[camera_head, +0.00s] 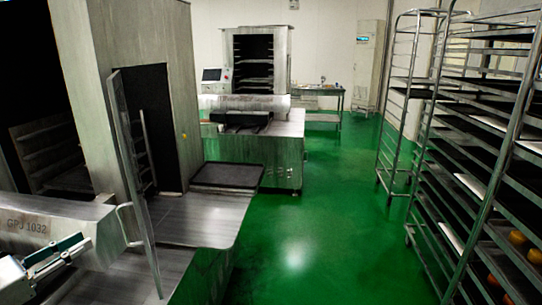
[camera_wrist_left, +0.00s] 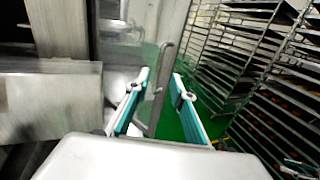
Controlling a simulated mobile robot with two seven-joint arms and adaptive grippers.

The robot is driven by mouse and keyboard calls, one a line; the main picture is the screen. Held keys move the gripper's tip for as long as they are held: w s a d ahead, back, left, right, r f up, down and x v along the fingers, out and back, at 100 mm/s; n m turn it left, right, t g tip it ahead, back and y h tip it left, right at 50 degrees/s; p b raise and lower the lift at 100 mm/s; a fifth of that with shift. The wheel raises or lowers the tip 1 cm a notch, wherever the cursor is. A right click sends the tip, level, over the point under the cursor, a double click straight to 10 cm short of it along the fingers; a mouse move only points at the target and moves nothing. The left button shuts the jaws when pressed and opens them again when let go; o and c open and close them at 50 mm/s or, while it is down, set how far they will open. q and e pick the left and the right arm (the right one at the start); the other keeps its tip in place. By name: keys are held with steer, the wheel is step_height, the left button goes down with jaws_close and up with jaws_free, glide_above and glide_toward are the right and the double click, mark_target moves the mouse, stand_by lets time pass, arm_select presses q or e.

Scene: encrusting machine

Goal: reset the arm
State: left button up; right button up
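My left gripper (camera_head: 70,248) is at the lower left of the head view, in front of the grey machine housing marked GPJ 1032 (camera_head: 60,229). In the left wrist view my left gripper (camera_wrist_left: 161,85) has its two teal-lined fingers apart, with nothing held between them. A grey upright bar (camera_wrist_left: 157,90) shows beyond and between the fingers; I cannot tell how far away it is.
A glass door (camera_head: 130,180) with a handle (camera_head: 128,222) stands open close to my left gripper. A steel table (camera_head: 185,222) lies beyond it. Tall tray racks (camera_head: 480,150) line the right side. The green floor (camera_head: 310,220) between is clear.

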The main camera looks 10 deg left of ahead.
arm_select(q)
steer(key=s+d+f+m+g+y, duration=0.1)
steer(key=s+d+f+m+g, duration=0.2)
steer(key=f+m, duration=0.5)
steer(key=s+d+f+m+g+y, duration=0.1)
steer(key=s+d+f+m, duration=0.3)
steer(key=f, duration=0.9)
steer(key=s+d+f+m+g+y, duration=0.15)
steer(key=d+f+m, duration=0.3)
steer(key=f, duration=0.55)
steer(key=s+d+f+m, duration=0.1)
steer(key=d+f+m, duration=0.3)
steer(key=d+m, duration=0.6)
steer(key=s+d+f+m+g, duration=0.1)
steer(key=d+f+m, duration=0.3)
steer(key=d+m, duration=0.6)
steer(key=shift+d+f, duration=0.4)
steer(key=shift+d, duration=0.65)
steer(key=shift+s, duration=0.1)
steer(key=shift+s+a, duration=0.1)
